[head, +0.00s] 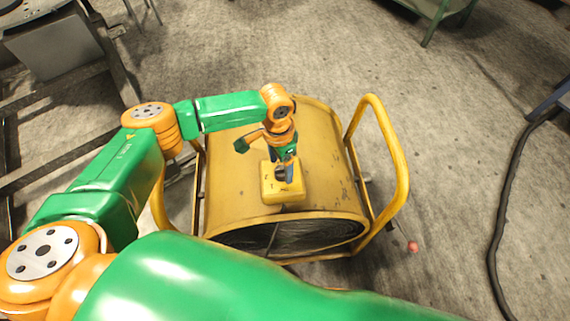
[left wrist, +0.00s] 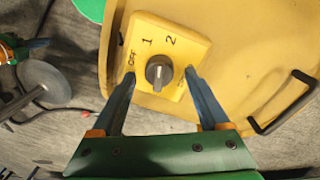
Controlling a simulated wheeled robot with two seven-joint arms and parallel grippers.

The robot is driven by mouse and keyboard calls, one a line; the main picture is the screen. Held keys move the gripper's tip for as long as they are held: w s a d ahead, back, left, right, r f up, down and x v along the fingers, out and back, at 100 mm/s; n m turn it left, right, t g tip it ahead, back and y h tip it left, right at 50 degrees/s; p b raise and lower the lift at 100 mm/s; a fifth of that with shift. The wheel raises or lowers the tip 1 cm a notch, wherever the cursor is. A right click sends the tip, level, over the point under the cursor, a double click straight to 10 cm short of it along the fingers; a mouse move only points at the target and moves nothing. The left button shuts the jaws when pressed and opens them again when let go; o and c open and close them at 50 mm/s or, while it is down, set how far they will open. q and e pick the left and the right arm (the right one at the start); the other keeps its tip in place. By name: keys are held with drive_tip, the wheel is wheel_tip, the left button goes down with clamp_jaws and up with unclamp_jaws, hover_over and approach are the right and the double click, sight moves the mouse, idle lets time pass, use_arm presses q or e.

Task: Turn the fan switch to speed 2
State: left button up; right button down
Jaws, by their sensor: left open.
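The fan's yellow switch box (head: 270,194) sits on top of the yellow drum fan (head: 320,150). In the left wrist view its yellow plate (left wrist: 188,50) carries the labels OFF, 1 and 2, and a dark round knob (left wrist: 159,71) with a raised grip bar. I cannot tell surely which label the knob points to. My left gripper (left wrist: 161,73) is open, with one blue finger on each side of the knob. I see gaps between fingers and knob, but cannot tell the height. In the head view the left gripper (head: 284,172) is over the box and partly hides it.
Yellow tube handles (head: 404,178) flank the fan, and a black handle (left wrist: 258,128) stands on its drum. A black cable (head: 496,225) lies on the floor at the right. A metal frame (head: 60,85) stands at the left.

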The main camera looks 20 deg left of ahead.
use_arm(q)
drive_tip(key=shift+f, duration=0.85)
clamp_jaws()
drive_tip(key=shift+s+d+r+m, duration=0.1)
drive_tip(key=shift+r+m, duration=0.05)
drive_tip(key=shift+m, duration=0.35)
drive_tip(key=shift+m+p, duration=0.4)
drive_tip(key=shift+m, duration=0.7)
unclamp_jaws()
